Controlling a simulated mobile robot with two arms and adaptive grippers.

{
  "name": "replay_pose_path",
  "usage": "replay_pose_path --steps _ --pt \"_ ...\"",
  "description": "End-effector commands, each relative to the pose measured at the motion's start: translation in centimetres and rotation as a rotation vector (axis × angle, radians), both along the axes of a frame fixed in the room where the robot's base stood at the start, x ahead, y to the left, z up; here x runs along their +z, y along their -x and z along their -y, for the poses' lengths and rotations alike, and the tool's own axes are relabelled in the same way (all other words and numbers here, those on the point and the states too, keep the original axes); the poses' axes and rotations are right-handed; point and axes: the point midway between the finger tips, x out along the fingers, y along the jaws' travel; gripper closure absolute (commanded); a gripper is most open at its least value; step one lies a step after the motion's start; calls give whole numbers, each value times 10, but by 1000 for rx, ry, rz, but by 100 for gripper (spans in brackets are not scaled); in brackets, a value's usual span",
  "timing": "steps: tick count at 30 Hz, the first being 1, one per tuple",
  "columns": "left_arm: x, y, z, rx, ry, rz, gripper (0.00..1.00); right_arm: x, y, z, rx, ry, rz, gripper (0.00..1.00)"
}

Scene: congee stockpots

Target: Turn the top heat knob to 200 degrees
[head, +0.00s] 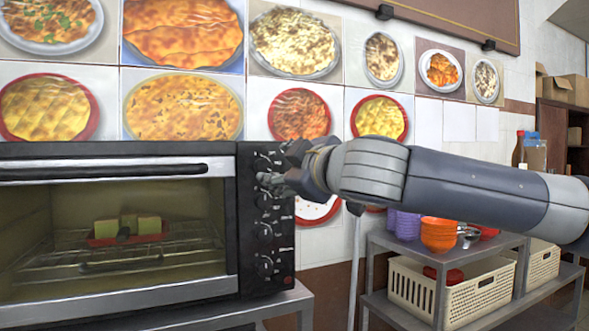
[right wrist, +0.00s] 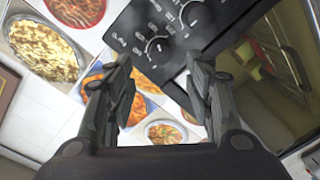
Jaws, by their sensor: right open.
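A black toaster oven (head: 120,152) has a column of several knobs on its right-hand control panel (head: 250,270). The top heat knob (head: 262,161) is partly hidden by my right gripper (head: 277,168), which reaches in from the right in front of the upper panel. In the right wrist view, two dark knobs with white dial marks show; the nearer one (right wrist: 157,46), apparently the top knob, lies just beyond and between the open fingertips (right wrist: 160,68). The fingers appear apart from it and hold nothing. The knob's exact setting is too small to read. My left gripper is out of view.
Behind the oven's glass door, a red tray (head: 110,239) with yellow-green food sits on a wire rack. A metal shelf (head: 390,240) with orange bowls (head: 438,236), purple cups (head: 408,224) and white baskets (head: 466,298) stands at the right. Food pictures cover the wall behind.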

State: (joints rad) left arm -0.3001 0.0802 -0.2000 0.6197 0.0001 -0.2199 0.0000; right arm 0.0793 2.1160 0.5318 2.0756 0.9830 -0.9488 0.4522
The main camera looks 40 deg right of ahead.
Motion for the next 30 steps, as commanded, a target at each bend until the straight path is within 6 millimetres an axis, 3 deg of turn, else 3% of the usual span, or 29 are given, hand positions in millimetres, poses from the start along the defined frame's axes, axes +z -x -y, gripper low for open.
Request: replay_pose_path --steps 3,10,30 --pt "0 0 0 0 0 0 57 1 19 -4 2 0 3 52" --pt "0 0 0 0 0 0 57 1 39 -8 1 -1 -1 52" --pt "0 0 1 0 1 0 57 1 43 -8 -1 -1 -2 52"
